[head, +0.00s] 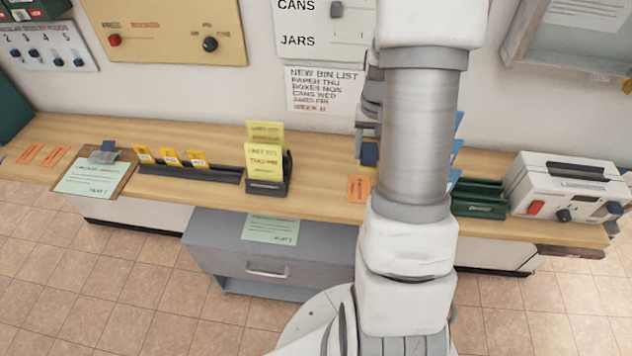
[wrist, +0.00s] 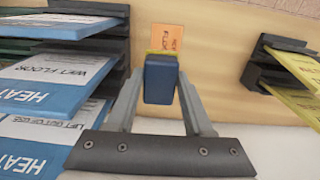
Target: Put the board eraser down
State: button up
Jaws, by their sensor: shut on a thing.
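The board eraser is a small dark blue block (wrist: 160,80) in the middle of the wrist view. My gripper (wrist: 160,92) is shut on it, with one finger on each side. In the head view the dark blue eraser (head: 369,155) shows beside my arm, and my gripper (head: 368,142) is partly hidden there by the arm. An orange card (head: 358,188) lies on the wooden counter (head: 325,165) near the eraser. In the wrist view that card (wrist: 167,38) shows just beyond the eraser. I cannot tell the gap between eraser and counter.
A black rack (wrist: 105,20) of blue signs (wrist: 45,75) stands close on the wrist view's left. A black holder (head: 268,187) with yellow cards (head: 263,160) stands left of the orange card. A green tray (head: 480,197) and white machine (head: 565,187) are at right. Bare counter lies between holder and card.

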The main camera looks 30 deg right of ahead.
jog(key=shift+s+r, duration=0.15)
jog(key=shift+s, duration=0.05)
jog(key=shift+w+a, duration=0.1)
jog(key=shift+a, duration=0.1)
jog(key=p, duration=0.2)
send_over(319, 188)
notch_tip(319, 188, down, 7)
jog(key=shift+w+r, duration=0.1)
jog(key=shift+w, duration=0.05)
jog(key=shift+f, duration=1.9)
jog(key=o, duration=1.2)
